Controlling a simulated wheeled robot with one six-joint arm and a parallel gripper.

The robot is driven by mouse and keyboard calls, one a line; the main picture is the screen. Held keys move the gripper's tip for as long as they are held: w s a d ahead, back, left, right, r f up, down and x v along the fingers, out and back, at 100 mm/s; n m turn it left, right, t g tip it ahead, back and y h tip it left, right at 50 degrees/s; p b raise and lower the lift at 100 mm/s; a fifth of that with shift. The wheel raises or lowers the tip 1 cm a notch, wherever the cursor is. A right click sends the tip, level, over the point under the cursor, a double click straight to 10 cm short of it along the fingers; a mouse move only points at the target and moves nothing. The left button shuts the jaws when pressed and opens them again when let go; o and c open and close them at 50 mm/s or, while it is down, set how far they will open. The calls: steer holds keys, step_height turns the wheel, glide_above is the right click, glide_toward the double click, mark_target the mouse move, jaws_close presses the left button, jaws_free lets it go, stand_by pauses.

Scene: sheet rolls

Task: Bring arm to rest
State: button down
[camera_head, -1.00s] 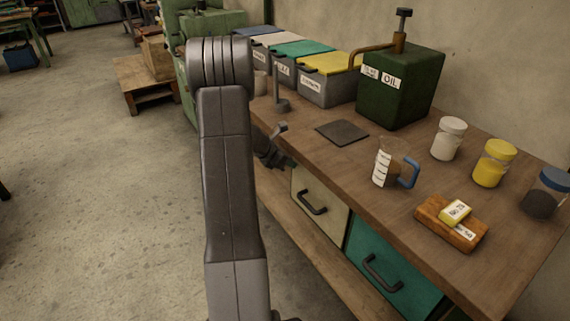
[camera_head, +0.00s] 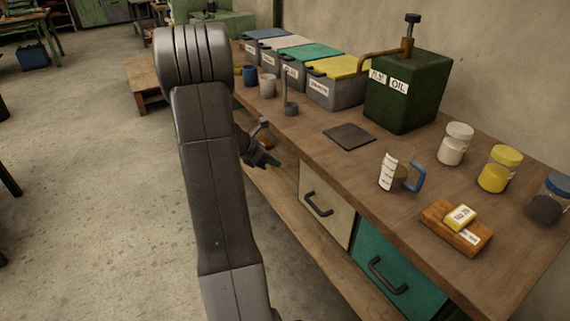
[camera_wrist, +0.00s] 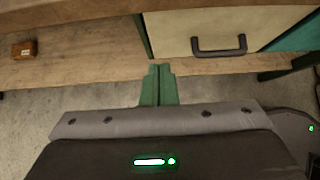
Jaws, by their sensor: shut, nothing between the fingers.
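My arm stands upright at the left of the bench in the head view, partly hiding what is behind it. My gripper (camera_head: 272,161) shows past the arm, beside the bench's front edge and apart from it. In the wrist view my gripper (camera_wrist: 158,72) has its green fingers together with nothing between them. It points toward the bench's lower shelf (camera_wrist: 90,65) and the cream drawer (camera_wrist: 215,28). I cannot see it touching anything.
On the workbench (camera_head: 330,165) are a measuring jug (camera_head: 393,172), an oil can (camera_head: 405,95), several jars, lidded bins and a dark pad (camera_head: 349,137). A small brown block (camera_wrist: 24,48) lies on the lower shelf. The floor (camera_head: 90,190) at left is clear.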

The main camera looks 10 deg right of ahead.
steer(key=v, duration=0.2)
steer(key=shift+s+a+r, duration=0.1)
steer(key=shift+a+r, duration=0.15)
steer(key=shift+a, duration=0.05)
steer(key=shift+f, duration=0.1)
steer(key=b, duration=0.2)
glide_toward(303, 169)
step_height(303, 169, down, 4)
steer(key=d, duration=0.2)
steer(key=shift+w+d, duration=0.55)
steer(key=shift+d, duration=0.3)
steer(key=shift+p, duration=0.3)
